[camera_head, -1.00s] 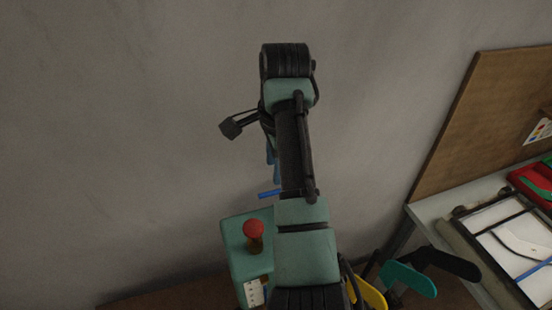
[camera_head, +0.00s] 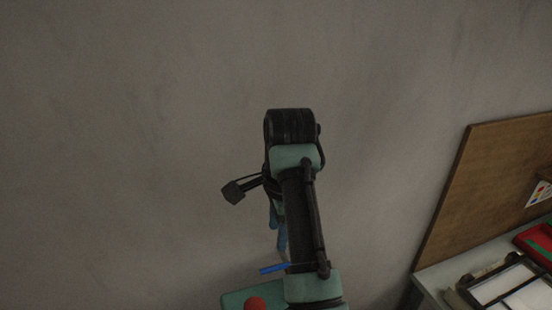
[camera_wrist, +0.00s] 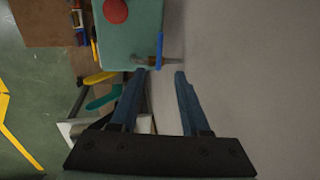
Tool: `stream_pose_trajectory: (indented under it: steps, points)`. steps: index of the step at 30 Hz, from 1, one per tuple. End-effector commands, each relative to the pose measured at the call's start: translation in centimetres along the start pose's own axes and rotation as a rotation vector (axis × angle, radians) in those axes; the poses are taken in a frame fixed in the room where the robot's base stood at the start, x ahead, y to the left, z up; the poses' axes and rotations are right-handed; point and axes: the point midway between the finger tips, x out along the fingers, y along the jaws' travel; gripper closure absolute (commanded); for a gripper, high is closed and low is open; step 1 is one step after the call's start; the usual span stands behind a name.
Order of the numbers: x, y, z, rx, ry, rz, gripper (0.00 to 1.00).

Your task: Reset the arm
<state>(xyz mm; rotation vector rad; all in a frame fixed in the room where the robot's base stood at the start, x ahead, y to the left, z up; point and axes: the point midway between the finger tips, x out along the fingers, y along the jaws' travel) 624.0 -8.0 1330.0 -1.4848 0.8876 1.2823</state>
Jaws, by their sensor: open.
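My gripper (camera_wrist: 160,76) shows in the wrist view with its two blue fingers apart and nothing between them. In the head view my gripper is mostly hidden behind my arm, with only parts of the blue fingers showing against the grey wall. A teal box with a red ball-shaped knob (camera_wrist: 115,11) is beyond the fingertips in the wrist view. A blue bar (camera_wrist: 160,48) on a short rod stands at the box's side, close to the fingertips in that picture; I cannot tell the gap.
A grey wall (camera_head: 130,120) fills most of the head view. At the right a brown board (camera_head: 490,180) stands behind a table (camera_head: 435,280) holding a white framed panel and a red-green item (camera_head: 537,242). Teal (camera_wrist: 103,101) and yellow (camera_wrist: 99,78) flat shapes lie left of the fingers in the wrist view.

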Motion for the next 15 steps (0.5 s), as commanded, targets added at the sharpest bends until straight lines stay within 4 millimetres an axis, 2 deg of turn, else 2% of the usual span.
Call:
stream_pose_trajectory:
  steps: [4, 8, 12, 15]
  points:
    - [0.4, -1.1, 0.9, -0.124, 0.019, -0.106, 0.54]
    - [-0.3, -3.0, 2.3, -0.365, 0.103, -0.324, 0.54]
    - [-3.0, -4.1, 3.1, -0.631, 0.294, -0.558, 0.54]
    - [-5.7, -3.8, 3.2, -0.784, 0.469, -0.677, 0.54]
